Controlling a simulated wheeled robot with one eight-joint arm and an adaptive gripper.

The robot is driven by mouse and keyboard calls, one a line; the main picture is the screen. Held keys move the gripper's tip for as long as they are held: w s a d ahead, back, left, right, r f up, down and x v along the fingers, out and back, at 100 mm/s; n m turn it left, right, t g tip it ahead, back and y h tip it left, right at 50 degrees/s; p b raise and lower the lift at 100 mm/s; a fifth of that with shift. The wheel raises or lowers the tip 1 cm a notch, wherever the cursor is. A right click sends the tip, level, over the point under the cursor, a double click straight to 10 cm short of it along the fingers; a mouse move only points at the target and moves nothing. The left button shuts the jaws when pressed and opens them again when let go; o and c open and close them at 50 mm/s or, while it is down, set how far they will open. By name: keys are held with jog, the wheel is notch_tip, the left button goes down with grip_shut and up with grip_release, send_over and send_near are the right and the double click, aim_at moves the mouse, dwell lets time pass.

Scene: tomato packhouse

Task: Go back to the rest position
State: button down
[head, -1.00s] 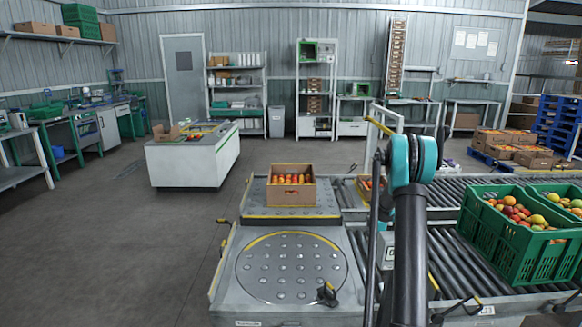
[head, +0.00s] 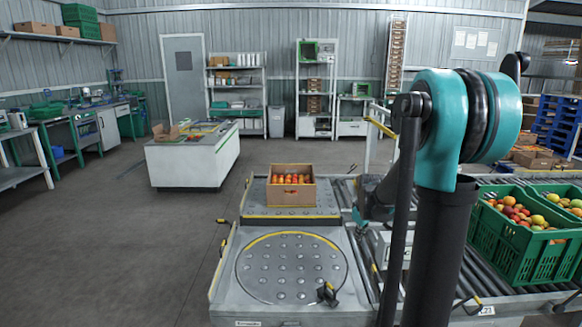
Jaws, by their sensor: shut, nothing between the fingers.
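My arm rises in the right half of the head view, with a large teal joint at its top. The dark end of my arm with my gripper (head: 360,214) shows just left of the black link and is partly hidden by it. My gripper is small here, shut and holds nothing. It appears over the conveyor side, right of the cardboard box (head: 292,196) of red and orange tomatoes, and apart from that box.
The box stands on a plate behind the round ball-transfer table (head: 290,268). Green crates (head: 520,250) of tomatoes stand on the roller conveyor (head: 470,285) at right. A white work table (head: 190,165) stands farther back. The floor (head: 110,250) at left is clear.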

jog(key=s+a+r+m+t, duration=0.1)
jog(key=s+a+m, duration=0.2)
jog(key=s, duration=0.4)
jog(key=s+a+r+m+t, duration=0.1)
jog(key=s+a+m+t, duration=0.15)
jog(key=s, duration=0.45)
jog(key=s+f+m+g, duration=0.1)
jog(key=s+f+g, duration=0.2)
jog(key=s+f, duration=0.4)
jog(key=s, duration=0.6)
jog(key=shift+f+g, duration=0.15)
jog(key=shift+g, duration=0.2)
jog(key=shift+d, duration=0.1)
